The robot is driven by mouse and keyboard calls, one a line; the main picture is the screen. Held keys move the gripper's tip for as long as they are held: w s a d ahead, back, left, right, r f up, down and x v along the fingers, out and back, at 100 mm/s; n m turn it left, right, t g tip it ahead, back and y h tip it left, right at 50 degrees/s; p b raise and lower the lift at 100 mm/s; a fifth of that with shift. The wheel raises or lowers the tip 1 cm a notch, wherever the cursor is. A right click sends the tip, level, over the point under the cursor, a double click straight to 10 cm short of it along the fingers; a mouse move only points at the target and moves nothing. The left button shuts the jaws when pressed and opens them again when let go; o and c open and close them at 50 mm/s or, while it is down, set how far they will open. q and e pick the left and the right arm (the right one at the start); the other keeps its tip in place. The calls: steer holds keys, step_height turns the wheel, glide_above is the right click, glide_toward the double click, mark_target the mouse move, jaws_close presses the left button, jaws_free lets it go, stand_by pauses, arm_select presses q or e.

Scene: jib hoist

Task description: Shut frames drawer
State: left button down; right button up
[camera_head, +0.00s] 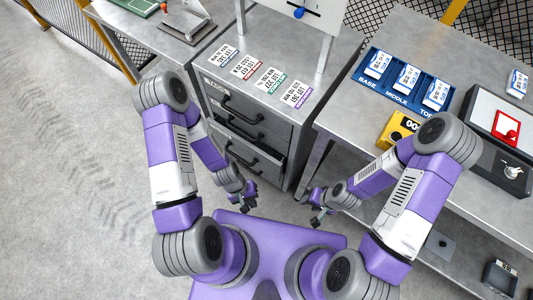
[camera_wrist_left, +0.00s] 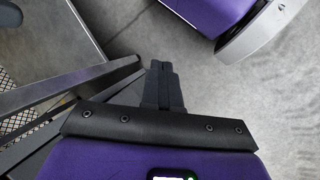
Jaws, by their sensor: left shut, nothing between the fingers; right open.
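The grey drawer cabinet (camera_head: 297,120) stands at the centre of the head view, with black bar handles on stacked drawer fronts. The lowest visible drawer (camera_head: 262,166) appears to stick out a little from the fronts above it. The drawer labels are too small to read, so I cannot tell which is the frames drawer. My left gripper (camera_head: 250,196) is shut and empty, low in front of the cabinet, close to the lowest drawer. Its closed fingers also show in the left wrist view (camera_wrist_left: 162,84). My right gripper (camera_head: 313,212) is open and empty, to the right of the left one.
Several lot cards (camera_head: 268,80) lie on the cabinet top. The right workbench (camera_head: 345,112) carries a blue tray (camera_head: 409,100) with white packs, a yellow device (camera_head: 397,130) and a box with a red switch (camera_head: 507,130). Open floor (camera_head: 70,170) lies to the left.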

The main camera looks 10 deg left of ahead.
arm_select(q)
steer(key=s+f+n+g+h, duration=0.3)
steer(key=s+n, duration=0.2)
steer(key=s, duration=0.1)
steer(key=n+t+b, duration=0.2)
steer(key=n+t, duration=1.9)
steer(key=n, duration=0.1)
glide_toward(258, 154)
steer(key=shift+y, duration=0.3)
steer(key=b+x, duration=0.1)
steer(key=x, duration=0.2)
steer(key=b+x, duration=0.2)
steer(key=x, duration=0.1)
steer(key=shift+w+d, duration=0.3)
steer(key=shift+d, duration=0.1)
